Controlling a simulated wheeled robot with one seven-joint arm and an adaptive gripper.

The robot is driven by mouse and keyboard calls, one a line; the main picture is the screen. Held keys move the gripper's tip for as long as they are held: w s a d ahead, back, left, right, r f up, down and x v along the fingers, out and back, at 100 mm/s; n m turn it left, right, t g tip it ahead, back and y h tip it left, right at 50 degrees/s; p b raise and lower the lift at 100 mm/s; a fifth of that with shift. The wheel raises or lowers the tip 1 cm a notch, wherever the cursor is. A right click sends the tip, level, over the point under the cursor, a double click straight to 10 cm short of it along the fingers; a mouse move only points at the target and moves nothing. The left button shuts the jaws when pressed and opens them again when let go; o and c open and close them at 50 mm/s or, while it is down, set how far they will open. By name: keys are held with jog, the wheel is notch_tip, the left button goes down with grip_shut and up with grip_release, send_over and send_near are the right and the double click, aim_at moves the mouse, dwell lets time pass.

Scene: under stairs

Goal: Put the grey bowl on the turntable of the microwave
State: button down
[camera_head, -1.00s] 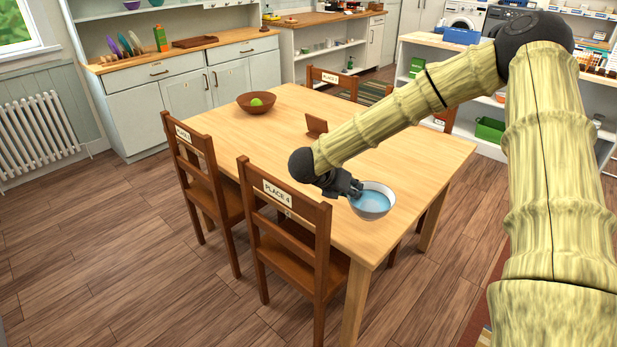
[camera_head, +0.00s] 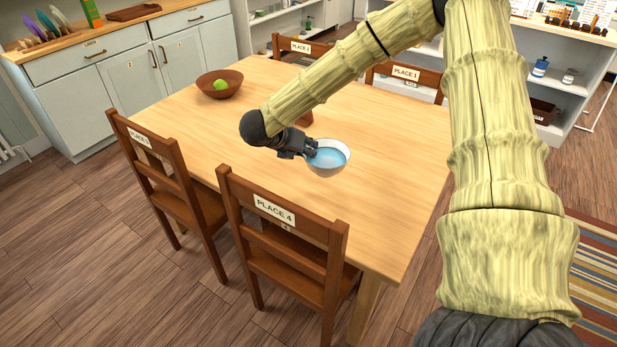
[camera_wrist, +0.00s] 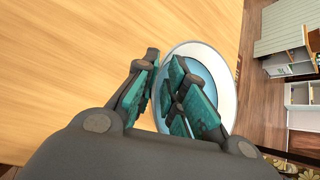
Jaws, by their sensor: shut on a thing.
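A bowl (camera_head: 328,168), pale grey-white outside and blue inside, is at my gripper over the wooden table. My gripper (camera_head: 310,152) is shut on the left part of its rim. In the wrist view the bowl (camera_wrist: 229,88) sits beyond the fingers, and my gripper (camera_wrist: 172,92) has fingers on either side of the rim. The bowl looks roughly upright; I cannot tell whether it touches the tabletop. No microwave or turntable shows in these frames.
The table (camera_head: 375,215) is mostly clear. A brown bowl (camera_head: 233,90) with a green fruit (camera_head: 221,85) stands at its far left. Chairs surround the table, one marked PLACE 4 (camera_head: 275,208) in front. A striped rug (camera_head: 598,270) lies at right.

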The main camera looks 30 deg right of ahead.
jog(key=shift+s+f+p, duration=0.1)
jog(key=shift+f+p, duration=0.55)
jog(key=shift+f, duration=3.9)
jog(key=shift+f, duration=0.1)
jog(key=c, duration=1.5)
grip_release()
